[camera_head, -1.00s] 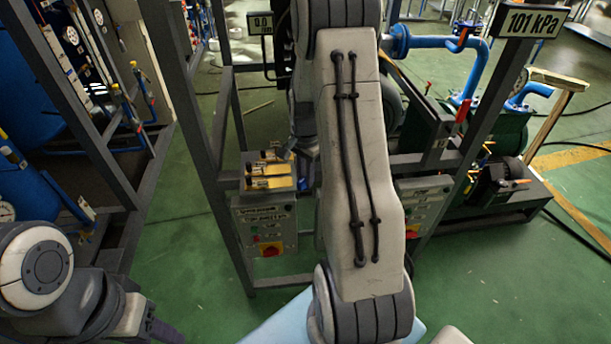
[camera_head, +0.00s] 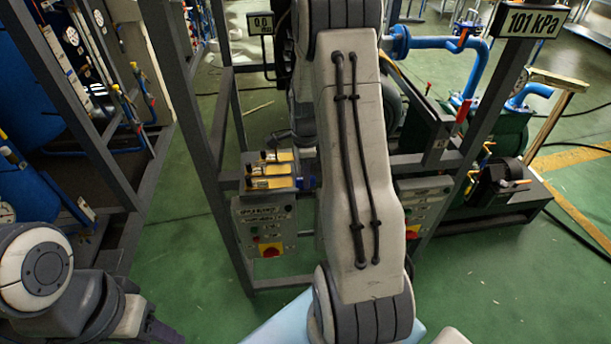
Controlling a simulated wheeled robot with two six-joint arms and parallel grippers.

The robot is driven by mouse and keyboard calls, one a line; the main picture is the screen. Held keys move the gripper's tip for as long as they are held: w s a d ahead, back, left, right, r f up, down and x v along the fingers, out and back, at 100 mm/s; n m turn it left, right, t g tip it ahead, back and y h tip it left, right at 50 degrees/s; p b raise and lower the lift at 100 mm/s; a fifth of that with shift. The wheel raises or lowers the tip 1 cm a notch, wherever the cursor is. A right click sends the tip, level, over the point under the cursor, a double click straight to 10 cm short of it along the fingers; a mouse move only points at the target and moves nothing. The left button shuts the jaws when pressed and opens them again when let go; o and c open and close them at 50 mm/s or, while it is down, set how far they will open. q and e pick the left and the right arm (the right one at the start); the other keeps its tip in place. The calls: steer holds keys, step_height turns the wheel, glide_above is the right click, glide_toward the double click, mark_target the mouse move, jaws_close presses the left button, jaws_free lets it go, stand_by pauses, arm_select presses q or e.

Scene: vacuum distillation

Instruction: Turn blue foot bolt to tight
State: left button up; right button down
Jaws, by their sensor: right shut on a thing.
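My right gripper (camera_head: 299,140) shows as a dark, partly hidden shape at the left edge of my right arm. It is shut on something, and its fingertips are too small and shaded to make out. I cannot clearly see the contact between the gripper and this part.
A grey metal frame (camera_head: 205,125) surrounds the work spot. A control box (camera_head: 263,225) with a red-yellow switch hangs below the vessels, and another (camera_head: 425,205) is right of my arm. A 101 kPa display (camera_head: 533,22) stands upper right. Green floor (camera_head: 180,250) is open at left.

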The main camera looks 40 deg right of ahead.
steer(key=shift+d+r, duration=0.1)
stand_by(0.4)
steer(key=c, duration=0.8)
jaws_free()
steer(key=shift+o, duration=0.2)
step_height(320, 180, up, 10)
steer(key=b, duration=0.2)
steer(key=shift+r, duration=0.2)
